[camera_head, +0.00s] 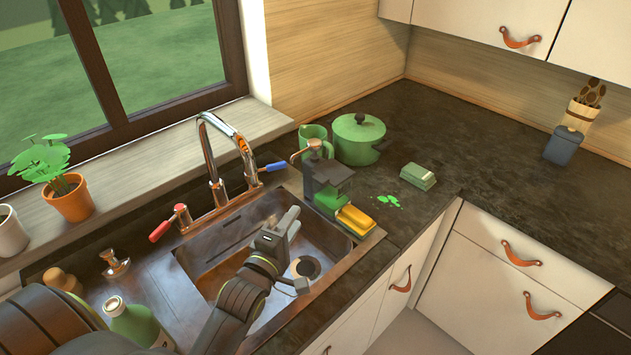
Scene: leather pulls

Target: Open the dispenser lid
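A dark grey and green dispenser caddy (326,183) with a copper-coloured pump spout stands on the counter at the sink's back right corner. Its dark top looks closed, though the lid's edge is too small to make out. A yellow sponge (356,219) sits at its front. My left gripper (291,216) is over the sink basin, to the lower left of the caddy and apart from it. Its fingers look close together and nothing shows between them; the gap is unclear. My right gripper is not in view.
A chrome tap (243,152) with red and blue handles stands behind the basin. A green pot (358,137) and green mug (314,139) stand behind the caddy. Green sponges (418,176) and a green spill (388,200) lie to its right. A green bottle (137,322) stands lower left.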

